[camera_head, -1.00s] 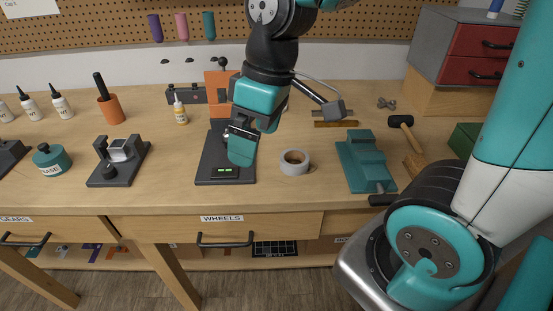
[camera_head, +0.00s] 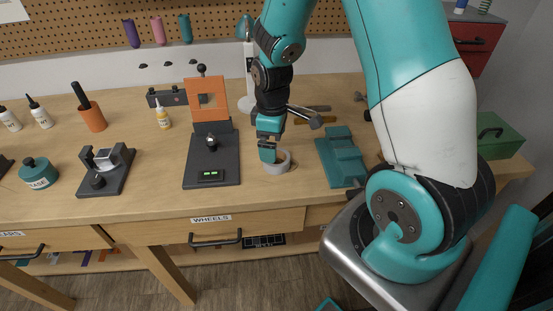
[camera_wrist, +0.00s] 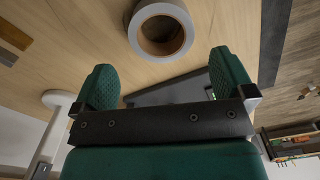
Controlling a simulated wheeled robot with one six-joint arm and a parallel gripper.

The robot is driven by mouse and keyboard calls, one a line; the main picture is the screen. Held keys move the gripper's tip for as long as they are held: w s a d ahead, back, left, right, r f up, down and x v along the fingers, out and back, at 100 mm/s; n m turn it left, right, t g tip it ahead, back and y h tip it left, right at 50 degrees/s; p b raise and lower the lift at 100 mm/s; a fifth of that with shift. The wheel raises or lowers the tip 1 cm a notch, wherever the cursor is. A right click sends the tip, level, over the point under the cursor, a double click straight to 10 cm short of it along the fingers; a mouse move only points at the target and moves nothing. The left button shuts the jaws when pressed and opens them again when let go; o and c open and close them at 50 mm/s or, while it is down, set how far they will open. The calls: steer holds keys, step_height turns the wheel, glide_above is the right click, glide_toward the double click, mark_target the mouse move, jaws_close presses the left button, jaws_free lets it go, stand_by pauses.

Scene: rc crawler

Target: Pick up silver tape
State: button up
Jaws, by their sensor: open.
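The silver tape (camera_head: 284,167) is a grey roll lying flat on the wooden workbench, between the dark press and the teal vise. It also shows at the top of the wrist view (camera_wrist: 185,40), ahead of my fingers and a little apart from them. My gripper (camera_head: 267,153) is over the left part of the roll in the head view and hides some of it. In the wrist view my gripper (camera_wrist: 163,85) has its two teal fingers spread wide, with nothing between them.
A dark press with an orange frame (camera_head: 211,160) stands left of the tape. A teal vise (camera_head: 341,160) is to the right, and a hammer (camera_head: 312,121) lies behind. The bench's front edge, above the WHEELS drawer (camera_head: 215,228), is near the tape. Bare wood lies around the roll.

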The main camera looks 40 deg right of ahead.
steer(key=shift+s+d+f+p, duration=0.1)
steer(key=shift+f+p, duration=0.1)
steer(key=shift+f, duration=0.7)
steer(key=shift+s+a+f+p, duration=0.15)
steer(key=shift+f+p, duration=0.1)
steer(key=shift+f, duration=0.7)
steer(key=shift+s+d+f+p, duration=0.1)
steer(key=shift+d+f+p, duration=0.1)
steer(key=shift+f, duration=0.7)
